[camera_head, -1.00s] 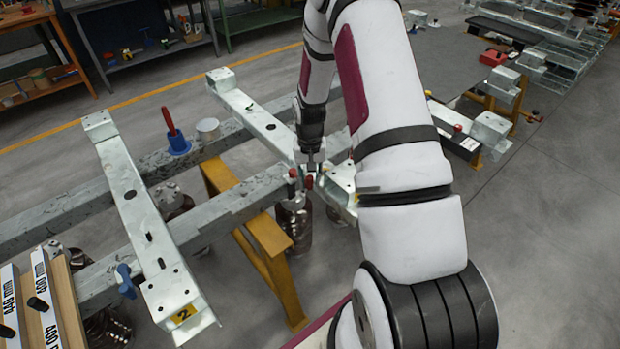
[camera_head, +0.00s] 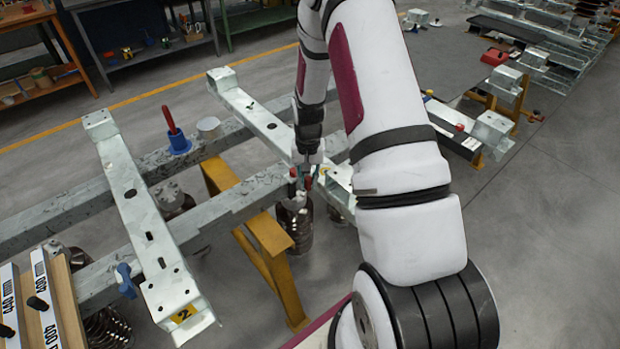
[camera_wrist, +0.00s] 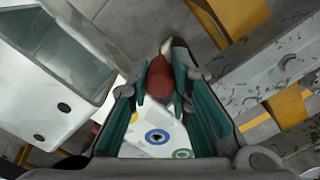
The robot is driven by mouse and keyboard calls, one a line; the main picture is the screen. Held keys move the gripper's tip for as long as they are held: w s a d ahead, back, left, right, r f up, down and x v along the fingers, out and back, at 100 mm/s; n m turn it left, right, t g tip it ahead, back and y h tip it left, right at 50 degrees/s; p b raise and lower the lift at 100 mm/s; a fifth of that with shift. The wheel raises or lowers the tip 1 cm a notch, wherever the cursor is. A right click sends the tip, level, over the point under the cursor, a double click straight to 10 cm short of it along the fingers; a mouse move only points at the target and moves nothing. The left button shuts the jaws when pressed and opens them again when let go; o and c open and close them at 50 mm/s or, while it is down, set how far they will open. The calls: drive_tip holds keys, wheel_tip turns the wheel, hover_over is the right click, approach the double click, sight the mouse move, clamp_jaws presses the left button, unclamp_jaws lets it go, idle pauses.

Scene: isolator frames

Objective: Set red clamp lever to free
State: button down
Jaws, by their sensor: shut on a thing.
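A red clamp lever (camera_wrist: 162,80) shows in the wrist view between the two green-lined fingers of my gripper (camera_wrist: 160,88), which is shut on it. In the head view, my gripper (camera_head: 305,174) is low over the crossing of a grey rail and the farther pale crossbar (camera_head: 240,100). Small red parts (camera_head: 308,184) show at its tips there. The clamp's body is mostly hidden by my gripper. Another red lever (camera_head: 169,119) stands nearly upright on a blue clamp (camera_head: 179,143) on the back rail, apart from my gripper.
A nearer crossbar (camera_head: 140,215) marked 2 lies across the rails at left. A yellow trestle (camera_head: 262,245) supports the rails. Dark ribbed insulators (camera_head: 298,228) hang below. A blue clamp (camera_head: 127,281) sits at the front left. Grey floor is open at right.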

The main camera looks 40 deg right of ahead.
drive_tip(key=w+a+m+b, duration=0.5)
drive_tip(key=w+a+m, duration=0.2)
drive_tip(key=m, duration=0.6)
drive_tip(key=shift+w+a+m, duration=0.2)
drive_tip(key=shift+a+m, duration=0.2)
drive_tip(key=shift+a, duration=0.05)
drive_tip(key=shift+w+r, duration=0.1)
idle(0.3)
drive_tip(key=c, duration=1.8)
unclamp_jaws()
drive_tip(key=shift+o, duration=0.2)
wheel_tip(320, 180, up, 12)
